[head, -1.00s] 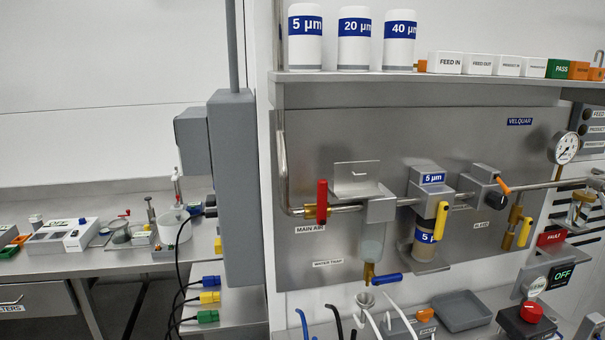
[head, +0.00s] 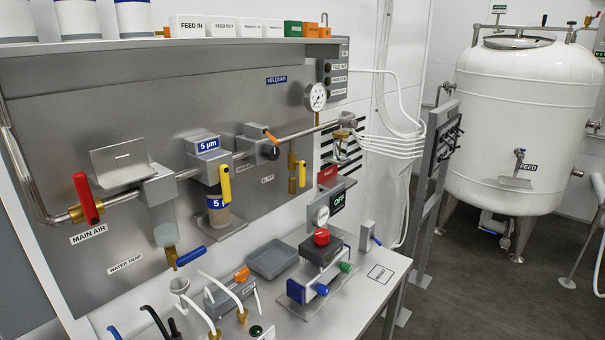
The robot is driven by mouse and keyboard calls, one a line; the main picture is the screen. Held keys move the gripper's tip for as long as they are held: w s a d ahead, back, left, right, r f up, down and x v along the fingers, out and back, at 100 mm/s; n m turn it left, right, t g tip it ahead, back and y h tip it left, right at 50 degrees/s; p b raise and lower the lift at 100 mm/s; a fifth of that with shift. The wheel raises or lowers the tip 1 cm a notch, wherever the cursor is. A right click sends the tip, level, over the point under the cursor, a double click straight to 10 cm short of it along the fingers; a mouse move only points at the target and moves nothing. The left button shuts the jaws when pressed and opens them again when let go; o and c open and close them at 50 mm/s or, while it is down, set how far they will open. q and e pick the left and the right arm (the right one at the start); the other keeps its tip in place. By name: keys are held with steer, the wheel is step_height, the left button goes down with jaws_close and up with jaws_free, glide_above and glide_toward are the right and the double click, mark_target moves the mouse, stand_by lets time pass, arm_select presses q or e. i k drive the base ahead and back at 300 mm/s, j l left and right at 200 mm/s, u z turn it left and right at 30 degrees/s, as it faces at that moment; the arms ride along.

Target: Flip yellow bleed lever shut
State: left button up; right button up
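In the head view two yellow levers show on the grey panel (head: 110,125). One yellow lever (head: 301,174) hangs beside a brass valve (head: 292,168) below the right part of the pipe, near a small label (head: 267,179) too small to read surely. It points down, close to parallel with the valve body. The other yellow lever (head: 226,184) hangs in front of the 5 µm filter unit (head: 209,148). Neither of my grippers shows.
A red lever (head: 86,198) and a blue lever (head: 190,255) stick out from the panel. A pressure gauge (head: 316,97) sits right of the levers. A bench below holds a grey tray (head: 272,258) and a red button (head: 321,237). A white tank (head: 525,115) stands at right.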

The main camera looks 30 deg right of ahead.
mark_target(301, 164)
steer(key=z, duration=1)
steer(key=i+l+u, duration=0.1)
steer(key=l, duration=0.4)
steer(key=i+l+u, duration=0.15)
steer(key=l, duration=0.35)
steer(key=i+l+u, duration=0.1)
steer(key=l, duration=0.4)
steer(key=i+l+u, duration=0.15)
steer(key=l, duration=0.35)
